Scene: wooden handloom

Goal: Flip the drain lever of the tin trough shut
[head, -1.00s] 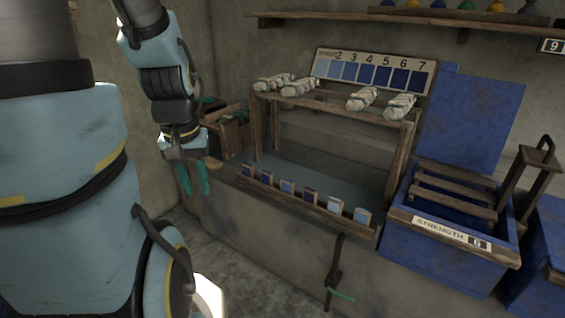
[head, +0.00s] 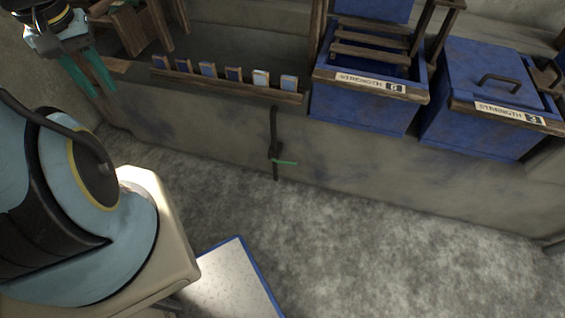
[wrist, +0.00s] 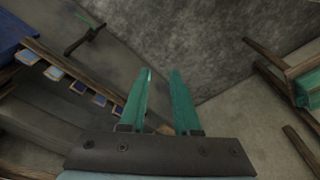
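The trough (head: 200,128) is a long grey, stained basin along the back in the head view. A dark drain pipe (head: 274,130) hangs down its front face, with a thin green lever (head: 285,162) sticking out to the right near its lower end. The lever and pipe also show at the upper left of the wrist view, where the green lever (wrist: 82,15) is small. My gripper (head: 102,92) has teal fingers and hangs at the trough's left end, well left of the lever. In the wrist view its fingers (wrist: 161,75) are apart with nothing between them.
A wooden rail with several blue swatches (head: 207,70) runs along the trough's front rim, above the lever. Blue vats with strength labels (head: 368,98) stand to the right. A blue-edged white board (head: 235,280) lies low in front. The concrete floor (head: 390,230) is otherwise open.

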